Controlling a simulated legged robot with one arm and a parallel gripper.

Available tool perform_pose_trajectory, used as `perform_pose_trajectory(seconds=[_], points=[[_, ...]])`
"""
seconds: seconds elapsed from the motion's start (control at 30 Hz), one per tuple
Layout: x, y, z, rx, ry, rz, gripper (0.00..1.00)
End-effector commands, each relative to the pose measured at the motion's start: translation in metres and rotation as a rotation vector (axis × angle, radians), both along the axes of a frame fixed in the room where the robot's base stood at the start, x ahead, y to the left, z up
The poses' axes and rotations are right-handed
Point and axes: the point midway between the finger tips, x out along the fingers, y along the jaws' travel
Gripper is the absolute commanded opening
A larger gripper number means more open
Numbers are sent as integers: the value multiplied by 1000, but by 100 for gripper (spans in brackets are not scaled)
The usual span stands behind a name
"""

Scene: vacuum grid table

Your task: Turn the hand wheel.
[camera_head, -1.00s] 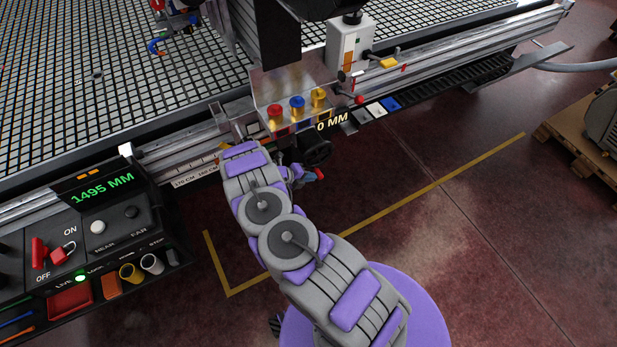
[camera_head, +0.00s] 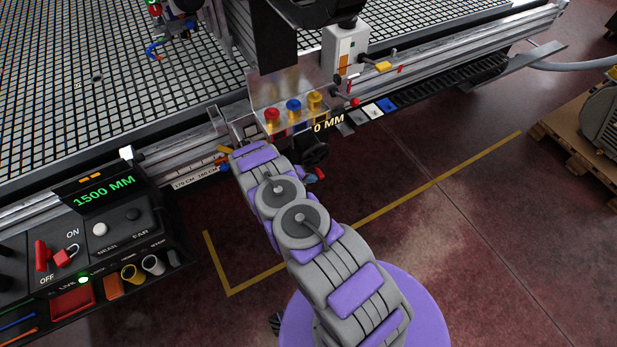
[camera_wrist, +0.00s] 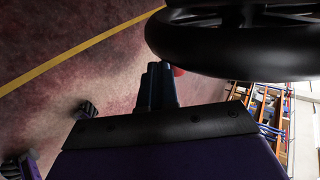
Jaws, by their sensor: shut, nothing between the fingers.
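The black hand wheel (camera_head: 314,152) is on the table's front edge, below the metal bracket with coloured knobs. In the wrist view its thick rim and spokes (camera_wrist: 245,55) fill the upper right. My gripper's dark fingers (camera_wrist: 160,82) are shut and empty, just left of and below the rim. A small red part (camera_wrist: 179,71) shows just behind the fingertips; whether they touch it or the rim, I cannot tell. In the head view my arm hides most of the gripper; a red tip (camera_head: 320,174) shows below the wheel.
The green display (camera_head: 104,191) reads 1500 MM on the control panel at left. Red, blue and gold knobs (camera_head: 293,105) sit on the bracket above the wheel. The grid table (camera_head: 110,110) lies behind. A pallet with a motor (camera_head: 590,135) stands far right; the floor between is open.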

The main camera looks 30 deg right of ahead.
Motion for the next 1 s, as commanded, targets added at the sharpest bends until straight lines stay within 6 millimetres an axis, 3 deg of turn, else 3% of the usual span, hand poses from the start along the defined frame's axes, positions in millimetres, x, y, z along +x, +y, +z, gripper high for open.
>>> perform_pose_trajectory(seconds=[0.5, 1.0], points=[[0, -19, -13, -1, 0, -1, 0], [0, -23, -14, -2, 0, -1, 0]])
